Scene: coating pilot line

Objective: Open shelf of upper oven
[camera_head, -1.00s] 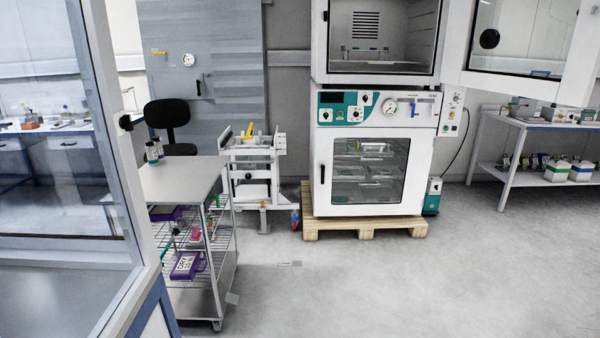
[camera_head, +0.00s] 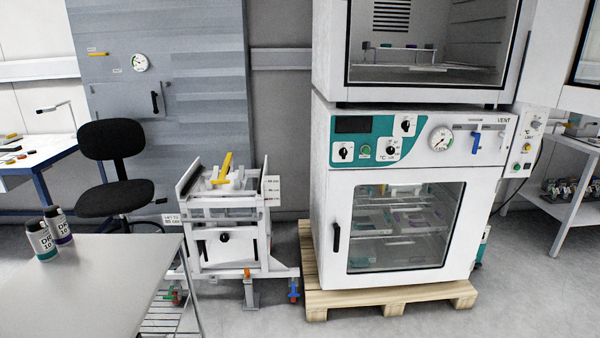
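The upper oven (camera_head: 330,55) stands on top of the lower oven (camera_head: 338,200). Its door (camera_head: 556,62) is swung open to the right and runs out of the picture. Inside the chamber a shelf (camera_head: 408,67) carries a few small items, and a low rail (camera_head: 392,48) shows above it. The top of the chamber is cut off by the picture edge. The lower oven's glass door is shut, with trays behind the glass. Neither of my grippers is in view.
The lower oven stands on a wooden pallet (camera_head: 392,298). A white lift cart (camera_head: 228,215) with a yellow handle stands left of it. A steel table (camera_head: 100,290) with two bottles (camera_head: 50,235) is at front left. A black chair (camera_head: 112,170) stands behind. Another table (camera_head: 575,175) is at right.

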